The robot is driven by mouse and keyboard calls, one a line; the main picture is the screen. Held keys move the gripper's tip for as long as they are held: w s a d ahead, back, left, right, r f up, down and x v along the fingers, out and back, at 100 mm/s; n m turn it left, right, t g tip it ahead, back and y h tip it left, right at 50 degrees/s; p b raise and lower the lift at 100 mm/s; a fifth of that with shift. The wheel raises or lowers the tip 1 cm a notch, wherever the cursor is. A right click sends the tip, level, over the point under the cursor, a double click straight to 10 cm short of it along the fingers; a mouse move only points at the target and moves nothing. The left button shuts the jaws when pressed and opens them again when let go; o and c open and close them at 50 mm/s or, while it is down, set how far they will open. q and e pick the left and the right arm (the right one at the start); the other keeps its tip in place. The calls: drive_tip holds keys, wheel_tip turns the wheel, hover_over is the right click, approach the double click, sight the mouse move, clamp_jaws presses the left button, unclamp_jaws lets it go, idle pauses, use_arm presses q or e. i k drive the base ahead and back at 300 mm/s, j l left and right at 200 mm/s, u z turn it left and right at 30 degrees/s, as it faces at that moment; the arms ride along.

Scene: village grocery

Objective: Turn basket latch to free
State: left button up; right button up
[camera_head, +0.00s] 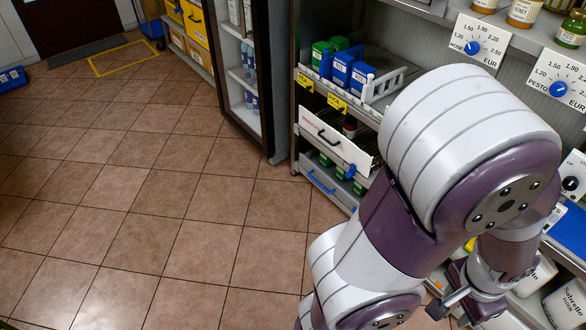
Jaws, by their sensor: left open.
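I cannot make out a basket latch for certain. A white plate with a black knob (570,183) sits at the right edge, partly cut off, and its marks are too small to read. My left gripper (455,303) is low at the right, below my large white and purple arm, and partly hidden by it. Its jaws are apart and I see nothing held between them. It is below and to the left of the black knob, apart from it. My right gripper is not in view.
Dials with blue knobs (472,47) line the shelf edge beneath several jars (524,12). Shelves with blue and green boxes (343,68) and a drawer with a blue handle (321,182) stand behind my arm. White tubs (567,303) are at lower right. The tiled floor (140,190) is clear.

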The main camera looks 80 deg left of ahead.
sight(353, 168)
drive_tip(key=u, duration=2.15)
drive_tip(key=i+j, duration=0.15)
drive_tip(key=i, duration=0.45)
drive_tip(key=i+j+z, duration=0.1)
drive_tip(key=i+z, duration=0.15)
drive_tip(key=z, duration=0.15)
drive_tip(key=i+j+z, duration=0.15)
drive_tip(key=z, duration=0.25)
drive_tip(key=i+j+z, duration=0.3)
drive_tip(key=z, duration=0.15)
